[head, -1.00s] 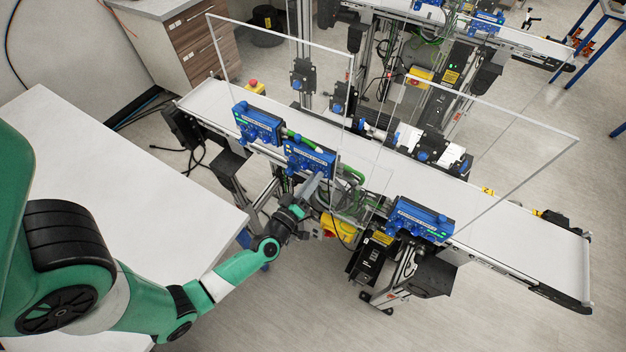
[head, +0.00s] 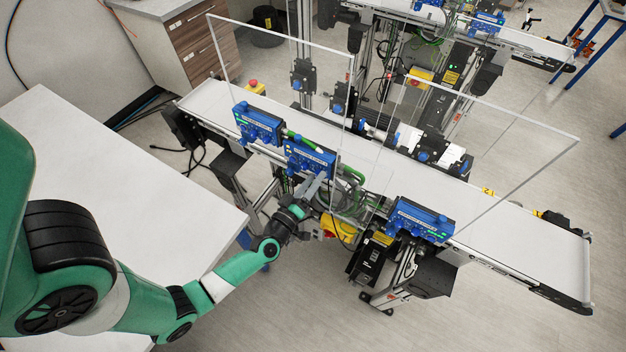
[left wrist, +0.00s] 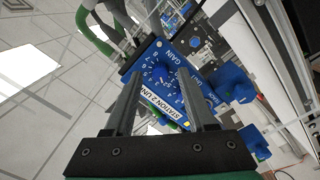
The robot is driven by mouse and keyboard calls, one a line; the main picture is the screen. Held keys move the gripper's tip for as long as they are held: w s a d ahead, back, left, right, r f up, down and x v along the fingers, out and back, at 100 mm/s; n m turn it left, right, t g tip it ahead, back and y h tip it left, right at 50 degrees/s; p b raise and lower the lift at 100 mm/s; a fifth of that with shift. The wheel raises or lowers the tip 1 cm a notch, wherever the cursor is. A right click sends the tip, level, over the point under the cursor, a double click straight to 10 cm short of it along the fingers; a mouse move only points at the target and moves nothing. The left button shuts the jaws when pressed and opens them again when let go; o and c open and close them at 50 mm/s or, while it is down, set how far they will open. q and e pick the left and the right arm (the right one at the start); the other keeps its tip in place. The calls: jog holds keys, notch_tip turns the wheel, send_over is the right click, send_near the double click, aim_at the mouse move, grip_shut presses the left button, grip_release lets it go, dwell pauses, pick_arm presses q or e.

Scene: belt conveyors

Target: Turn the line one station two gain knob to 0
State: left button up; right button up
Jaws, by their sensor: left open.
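The blue station two panel (head: 309,158) is the middle one along the near side of the front conveyor. In the left wrist view its face (left wrist: 178,98) shows the words GAIN and STATION 2, tilted. The gain knob (left wrist: 160,73) is blue with a numbered dial around it; its exact setting is too small to read. My left gripper (head: 318,180) is close in front of this panel. In the left wrist view its two fingers (left wrist: 162,82) are apart, pointing at the panel, with the knob between their tips. Contact cannot be told. My right gripper is not in view.
Similar blue panels stand to the left (head: 257,124) and right (head: 420,220). Clear upright guards (head: 345,60) rise over the conveyor belt (head: 520,240). A white table (head: 120,180) lies left of my arm. A yellow box (head: 340,228) sits below the station two panel.

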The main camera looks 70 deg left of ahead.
pick_arm(q)
jog(key=shift+d, duration=0.1)
jog(key=p+v, duration=0.1)
jog(key=v, duration=1)
jog(key=shift+s, duration=0.25)
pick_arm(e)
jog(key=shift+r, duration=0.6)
pick_arm(q)
jog(key=shift+d, duration=0.15)
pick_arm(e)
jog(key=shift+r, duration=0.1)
